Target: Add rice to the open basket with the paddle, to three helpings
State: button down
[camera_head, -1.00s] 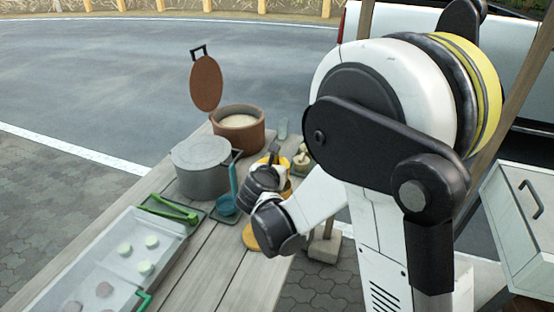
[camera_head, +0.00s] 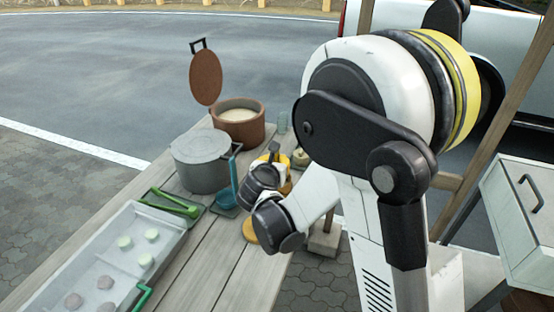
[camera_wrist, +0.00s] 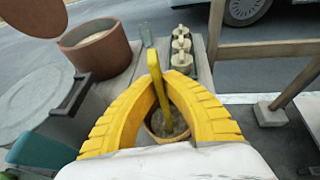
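The yellow paddle (camera_wrist: 158,92) stands slightly tilted in a round brown pot (camera_wrist: 157,133) in the wrist view, its lower end inside. My gripper (camera_wrist: 160,78) has its yellow fingers closed in on both sides of the paddle's handle, the tips seeming to touch it. In the head view my gripper (camera_head: 273,158) is over the table's right side. The brown rice pot (camera_head: 238,132), lid raised, holds pale rice; it also shows in the wrist view (camera_wrist: 101,60). A yellow-orange round thing (camera_head: 249,231) is partly hidden by my wrist; I cannot tell whether it is the basket.
A glass (camera_wrist: 146,34) and small stacked jars (camera_wrist: 181,48) are beyond the paddle pot.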

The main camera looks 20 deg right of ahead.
jog(key=shift+f, duration=0.45)
dwell(0.6)
notch_tip(320, 180, up, 13)
jog(key=p, duration=0.9)
jog(key=shift+r+p, duration=0.1)
jog(key=shift+p, duration=0.2)
jog(key=s+r+n+y, duration=0.1)
jog(key=s+r, duration=0.2)
jog(key=s, duration=0.6)
jog(key=shift+n+t+y, duration=0.4)
dwell(0.5)
